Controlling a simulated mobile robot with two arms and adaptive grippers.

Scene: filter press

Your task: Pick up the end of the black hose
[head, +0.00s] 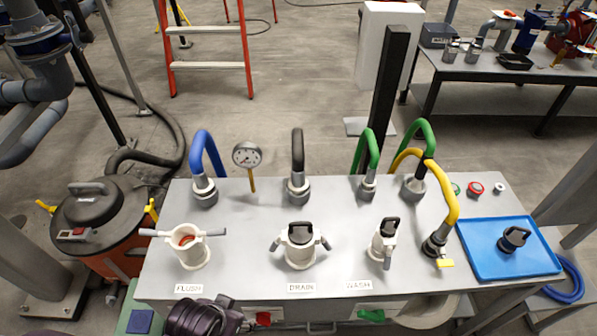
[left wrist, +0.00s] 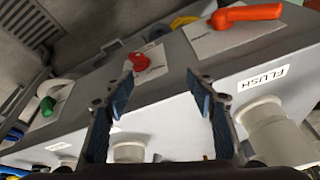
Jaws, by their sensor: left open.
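The black hose (head: 297,150) rises in a short arch from its grey end coupling (head: 298,187) at the back middle of the grey bench top (head: 245,240). The coupling stands upright, behind the white DRAIN port (head: 300,245). A dark part of my left arm (head: 205,317) shows at the bottom edge of the head view, in front of the FLUSH port (head: 187,246). In the left wrist view my left gripper (left wrist: 163,88) is open and empty, facing the front of the bench. The black hose is not visible there. My right gripper is not in view.
Blue (head: 207,150), green (head: 368,150) and yellow (head: 440,185) hoses stand beside it on the bench. A gauge (head: 247,155) is just left of the black hose. A black post (head: 390,90) rises behind. A blue tray (head: 490,255) holds a black cap (head: 514,238).

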